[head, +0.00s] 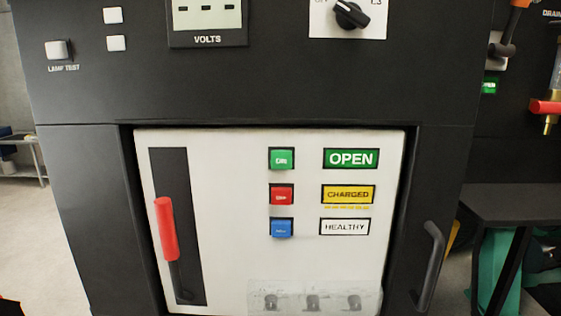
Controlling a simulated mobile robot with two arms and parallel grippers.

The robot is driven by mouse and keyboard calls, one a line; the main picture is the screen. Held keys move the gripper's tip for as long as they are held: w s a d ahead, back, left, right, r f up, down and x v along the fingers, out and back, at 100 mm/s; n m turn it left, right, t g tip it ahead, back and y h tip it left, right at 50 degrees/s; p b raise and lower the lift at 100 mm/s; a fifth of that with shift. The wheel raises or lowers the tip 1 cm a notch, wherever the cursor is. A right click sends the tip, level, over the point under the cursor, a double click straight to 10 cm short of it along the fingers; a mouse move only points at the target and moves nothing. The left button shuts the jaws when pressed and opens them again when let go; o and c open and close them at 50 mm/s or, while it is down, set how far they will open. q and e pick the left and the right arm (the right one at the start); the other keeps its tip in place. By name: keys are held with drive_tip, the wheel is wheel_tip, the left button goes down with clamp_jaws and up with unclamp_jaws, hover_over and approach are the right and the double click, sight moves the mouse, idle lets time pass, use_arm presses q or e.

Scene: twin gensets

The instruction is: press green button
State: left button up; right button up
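The green button (282,158) is a small square button with white lettering too small to read. It sits at the top of a column of buttons on the white panel (225,230) of a dark cabinet. A red button (282,195) is directly below it, and a blue button (282,228) is below that. Nothing covers the green button. Neither of my grippers can be made out in the head view.
A green OPEN plate (351,158), a yellow CHARGED plate (348,194) and a white HEALTHY plate (345,227) are right of the buttons. A red-handled lever (166,228) is at left. A black handle (430,265) sticks out at right. A clear cover (314,298) is below.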

use_arm(q)
clamp_jaws()
idle(1.4)
